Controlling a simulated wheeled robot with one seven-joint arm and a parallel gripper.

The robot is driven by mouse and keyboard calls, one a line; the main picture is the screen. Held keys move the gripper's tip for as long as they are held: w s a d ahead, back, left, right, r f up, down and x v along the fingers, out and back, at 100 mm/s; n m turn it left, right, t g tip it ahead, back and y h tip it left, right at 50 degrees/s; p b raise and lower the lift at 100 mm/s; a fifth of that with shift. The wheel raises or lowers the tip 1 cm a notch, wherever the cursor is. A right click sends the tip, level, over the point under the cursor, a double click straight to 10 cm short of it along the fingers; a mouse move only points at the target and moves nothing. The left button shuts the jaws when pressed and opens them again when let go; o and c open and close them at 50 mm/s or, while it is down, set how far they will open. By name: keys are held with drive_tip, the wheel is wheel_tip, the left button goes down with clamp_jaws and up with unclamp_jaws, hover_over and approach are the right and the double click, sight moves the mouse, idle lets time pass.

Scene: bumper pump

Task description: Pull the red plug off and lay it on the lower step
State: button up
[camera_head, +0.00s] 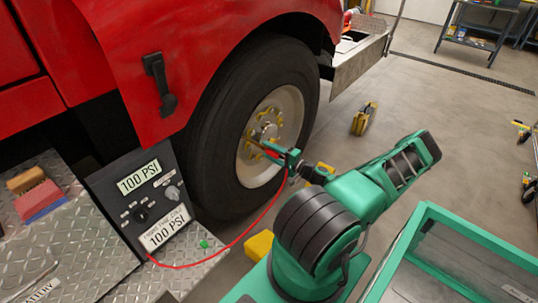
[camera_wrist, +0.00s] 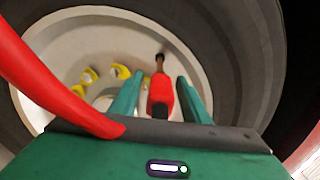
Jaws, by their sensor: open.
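The red plug (camera_wrist: 160,98) sits on a dark stem at the wheel hub, and it shows small in the head view (camera_head: 269,147). My gripper (camera_wrist: 159,82) is open at the wheel, its green fingers on either side of the plug; gaps show between both fingers and the plug. It also shows in the head view (camera_head: 280,153). A red hose (camera_head: 247,234) runs from the pressure panel up to near my gripper; a red hose (camera_wrist: 50,80) crosses the wrist view's left. The lower step (camera_head: 188,272) appears to be the diamond plate at lower left, with a green piece on it.
The black pressure panel (camera_head: 140,203) stands on the plates. Brushes (camera_head: 38,195) lie on the plate left of it. The tyre (camera_head: 228,125) and red fender (camera_head: 190,50) surround the work area. Yellow wheel chocks (camera_head: 364,118) sit on the floor. A green-framed table (camera_head: 425,212) is at right.

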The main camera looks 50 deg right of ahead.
sight(279, 156)
clamp_jaws()
drive_tip(key=shift+s+d, duration=0.15)
drive_tip(key=shift+s, duration=1.35)
drive_tip(key=shift+s+d, duration=0.1)
drive_tip(key=shift+s, duration=1.4)
